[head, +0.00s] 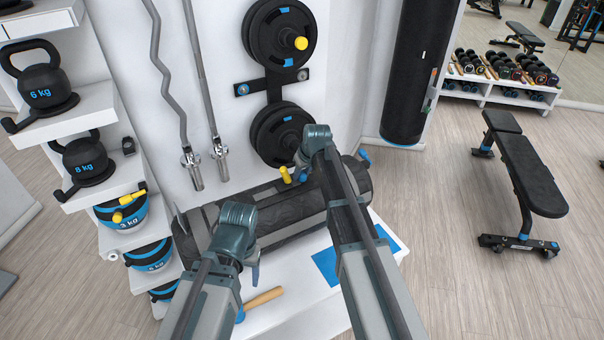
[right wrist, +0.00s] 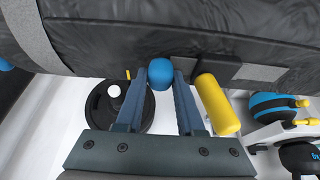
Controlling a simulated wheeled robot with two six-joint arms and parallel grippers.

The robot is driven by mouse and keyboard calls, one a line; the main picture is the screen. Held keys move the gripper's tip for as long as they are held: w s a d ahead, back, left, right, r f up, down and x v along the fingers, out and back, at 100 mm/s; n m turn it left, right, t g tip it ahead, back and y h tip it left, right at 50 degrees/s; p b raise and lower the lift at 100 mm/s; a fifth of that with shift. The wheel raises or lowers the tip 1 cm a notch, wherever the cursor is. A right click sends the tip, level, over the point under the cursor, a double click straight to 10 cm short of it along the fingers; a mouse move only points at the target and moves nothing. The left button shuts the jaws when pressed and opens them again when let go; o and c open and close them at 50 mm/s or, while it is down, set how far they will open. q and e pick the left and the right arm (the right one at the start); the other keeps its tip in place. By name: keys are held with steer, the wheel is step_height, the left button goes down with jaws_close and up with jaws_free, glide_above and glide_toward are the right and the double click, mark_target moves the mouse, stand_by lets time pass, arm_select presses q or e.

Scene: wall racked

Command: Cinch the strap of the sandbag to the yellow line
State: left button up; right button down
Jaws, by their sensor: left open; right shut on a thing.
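The black sandbag (head: 290,210) lies on a white shelf in the head view, partly hidden behind my arms. It also fills the top of the right wrist view (right wrist: 190,30), with a grey band (right wrist: 40,50) around it. My right gripper (head: 301,172) is at the sandbag's far side by the wall. In the right wrist view (right wrist: 163,80) its fingers are shut on a blue rounded knob (right wrist: 161,70) beside the bag. A yellow cylinder (right wrist: 217,105) is next to the fingers. I cannot make out a yellow line for certain. My left gripper (head: 254,268) is open in front of the bag.
A wooden-handled tool (head: 263,298) lies on the white shelf (head: 300,312), near a blue patch (head: 327,265). Weight plates (head: 280,35) and bars hang on the wall behind. Kettlebells (head: 84,160) stand on stepped shelves at left. A black punching bag (head: 415,75) hangs at right.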

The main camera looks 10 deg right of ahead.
mark_target(311, 174)
stand_by(0.9)
steer(key=d, duration=0.1)
steer(key=w+d, duration=0.1)
steer(key=d, duration=0.2)
steer(key=shift+w+d, duration=0.2)
steer(key=shift+w, duration=0.05)
steer(key=c, duration=0.5)
jaws_free()
steer(key=shift+s+r, duration=0.1)
steer(key=p+v, duration=1.2)
steer(key=v, duration=0.1)
steer(key=shift+r+p, duration=0.3)
steer(key=shift+p, duration=0.1)
